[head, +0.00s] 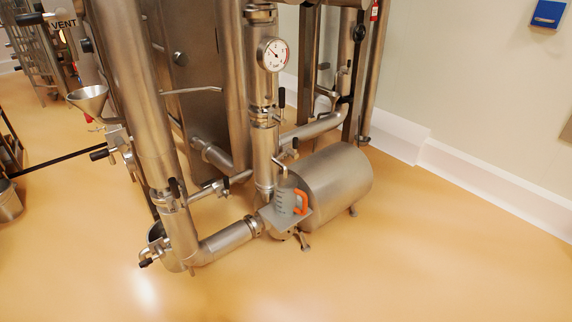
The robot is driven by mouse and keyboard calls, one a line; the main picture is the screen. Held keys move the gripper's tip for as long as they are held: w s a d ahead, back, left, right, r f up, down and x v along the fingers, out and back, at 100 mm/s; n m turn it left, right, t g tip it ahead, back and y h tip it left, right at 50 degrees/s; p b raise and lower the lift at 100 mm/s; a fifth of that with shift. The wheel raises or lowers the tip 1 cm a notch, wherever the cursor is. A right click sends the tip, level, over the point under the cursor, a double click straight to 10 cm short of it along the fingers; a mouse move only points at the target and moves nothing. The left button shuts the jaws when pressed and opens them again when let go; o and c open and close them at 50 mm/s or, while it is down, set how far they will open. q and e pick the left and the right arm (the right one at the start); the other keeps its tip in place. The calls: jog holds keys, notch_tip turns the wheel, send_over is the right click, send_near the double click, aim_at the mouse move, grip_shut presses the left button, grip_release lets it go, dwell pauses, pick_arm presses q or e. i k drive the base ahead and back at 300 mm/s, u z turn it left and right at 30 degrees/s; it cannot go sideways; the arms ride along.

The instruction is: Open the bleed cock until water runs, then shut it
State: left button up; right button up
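Stainless pipework stands on the floor, with a horizontal steel cylinder (338,182) at its lower right. A thin bent spout (281,163) comes off the pipe beside a vertical pipe (263,150); it may belong to the bleed cock, but its handle is too small to tell. Below the spout a grey jug (284,198) with an orange handle (301,203) stands on a small grey shelf (272,219). I see no running water. The jug's inside is hidden. Neither of my grippers is in view.
A round gauge (273,54) faces out on the vertical pipe. Several dark-handled valves sit along the pipes. A steel funnel (89,97) and a "VENT" sign (63,23) are at the left. The tan floor (400,265) in front and right is clear.

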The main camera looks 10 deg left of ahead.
aim_at(292, 153)
jog(key=z, duration=0.85)
jog(key=i, duration=1.45)
jog(key=u, duration=1)
jog(key=i, duration=0.5)
jog(key=u, duration=0.45)
